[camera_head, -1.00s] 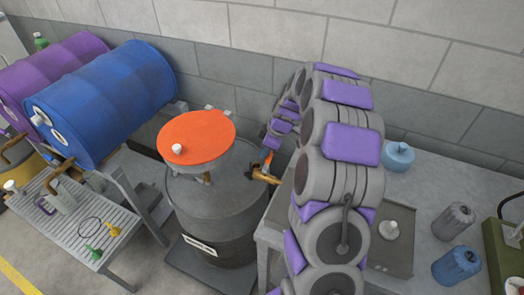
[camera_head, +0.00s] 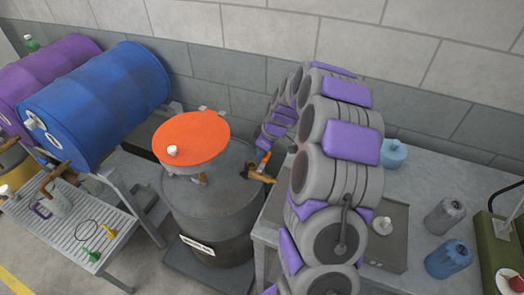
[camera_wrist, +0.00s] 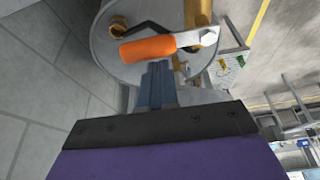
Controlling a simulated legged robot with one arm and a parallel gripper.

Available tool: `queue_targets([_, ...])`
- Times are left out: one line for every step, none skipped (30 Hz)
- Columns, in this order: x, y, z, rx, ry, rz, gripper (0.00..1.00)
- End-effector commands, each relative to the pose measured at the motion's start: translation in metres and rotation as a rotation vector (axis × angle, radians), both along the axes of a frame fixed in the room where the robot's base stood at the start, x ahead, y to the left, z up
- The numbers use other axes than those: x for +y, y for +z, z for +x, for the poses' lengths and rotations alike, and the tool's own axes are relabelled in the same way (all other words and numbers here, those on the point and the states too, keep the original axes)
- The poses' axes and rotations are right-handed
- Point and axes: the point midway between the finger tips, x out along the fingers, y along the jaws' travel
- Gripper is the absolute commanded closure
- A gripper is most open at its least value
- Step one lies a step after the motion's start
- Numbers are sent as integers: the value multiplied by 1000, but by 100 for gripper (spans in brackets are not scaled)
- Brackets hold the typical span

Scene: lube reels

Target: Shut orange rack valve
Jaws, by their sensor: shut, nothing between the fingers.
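An orange lever grip (camera_wrist: 147,48) on a metal handle shows in the wrist view, lying across above a grey drum top (camera_wrist: 105,62), beside a brass pipe (camera_wrist: 198,14). In the head view the small orange grip (camera_head: 262,157) stands by a brass valve body (camera_head: 260,174) over the right side of the dark drum (camera_head: 205,215). My gripper (camera_wrist: 157,68) has its blue-grey fingers together, with the tips just short of the orange grip in the picture. Whether they touch it cannot be told. In the head view my arm hides most of the gripper.
A round orange lid or funnel (camera_head: 190,138) stands over the dark drum. Blue (camera_head: 95,100) and purple (camera_head: 60,70) drums lie on a rack at left. A grey table (camera_head: 425,195) at right holds several jugs. A block wall (camera_head: 240,60) runs close behind.

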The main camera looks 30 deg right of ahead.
Motion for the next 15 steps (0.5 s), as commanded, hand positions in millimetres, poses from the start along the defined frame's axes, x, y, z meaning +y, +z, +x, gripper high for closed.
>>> queue_targets([3, 0, 1, 0, 1, 0, 100])
queue_targets([4, 0, 1, 0, 2, 0, 100])
queue_targets([6, 0, 2, 0, 2, 0, 100])
queue_targets([7, 0, 2, 0, 2, 0, 100])
queue_targets([8, 0, 3, 0, 2, -1, 100])
queue_targets([8, 0, 3, 0, 2, 0, 100])
queue_targets([8, 0, 3, 0, 2, 0, 100])
queue_targets([9, 0, 3, 0, 2, 0, 100])
queue_targets([10, 1, 4, 0, 2, 0, 100])
queue_targets([11, 1, 5, 0, 2, 0, 100])
queue_targets([12, 1, 7, 0, 2, 0, 100])
queue_targets([15, 2, 9, 0, 1, 0, 100])
queue_targets([18, 3, 12, 2, 2, 1, 100])
queue_targets([21, 3, 14, 2, 3, 0, 100])
queue_targets([25, 4, 18, 2, 3, 0, 100])
